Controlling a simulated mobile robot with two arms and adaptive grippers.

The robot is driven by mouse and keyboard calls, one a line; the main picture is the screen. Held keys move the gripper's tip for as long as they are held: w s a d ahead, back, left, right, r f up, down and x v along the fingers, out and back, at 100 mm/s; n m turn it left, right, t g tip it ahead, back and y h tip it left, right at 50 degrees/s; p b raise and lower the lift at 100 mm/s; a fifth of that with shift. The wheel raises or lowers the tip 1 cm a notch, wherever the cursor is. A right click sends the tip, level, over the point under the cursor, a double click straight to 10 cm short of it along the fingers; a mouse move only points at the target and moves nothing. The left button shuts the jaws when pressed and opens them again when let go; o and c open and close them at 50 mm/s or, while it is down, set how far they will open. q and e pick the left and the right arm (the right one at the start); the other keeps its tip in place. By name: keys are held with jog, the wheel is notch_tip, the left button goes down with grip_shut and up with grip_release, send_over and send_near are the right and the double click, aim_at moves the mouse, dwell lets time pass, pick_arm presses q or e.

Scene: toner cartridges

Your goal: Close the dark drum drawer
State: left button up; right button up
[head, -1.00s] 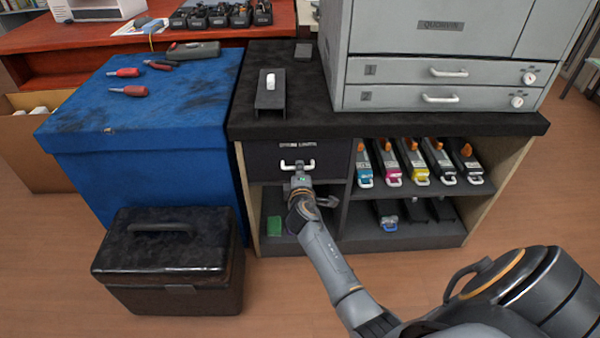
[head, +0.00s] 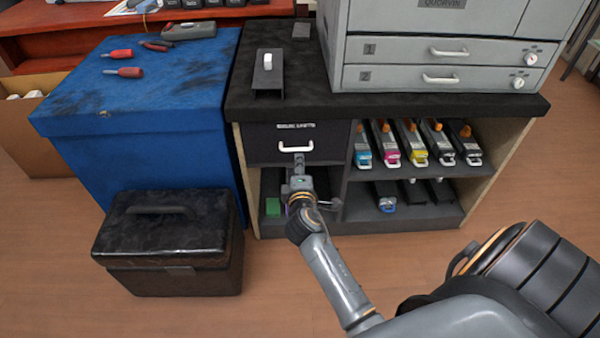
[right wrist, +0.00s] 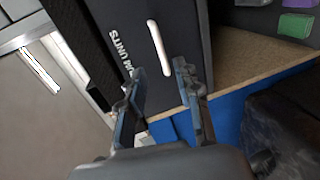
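The dark drum drawer (head: 268,150) is in the upper left of the black cabinet, with a white bar handle (head: 296,147) on its front. The front looks flush or nearly flush with the cabinet; I cannot tell whether a small gap remains. My right gripper (head: 299,163) is just in front of and below the handle in the head view. In the right wrist view its two fingers (right wrist: 160,78) are apart with nothing between them, and the handle (right wrist: 158,47) lies beyond the tips, seemingly untouched. My left gripper is not in view.
Toner cartridges (head: 412,143) stand on the right shelf. A green block (head: 273,207) is in the compartment below the drawer. A grey printer (head: 440,50) stands on the cabinet top. A blue box (head: 140,140) and a black case (head: 170,240) are on the left.

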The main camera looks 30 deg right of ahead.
jog(key=shift+v, duration=1.5)
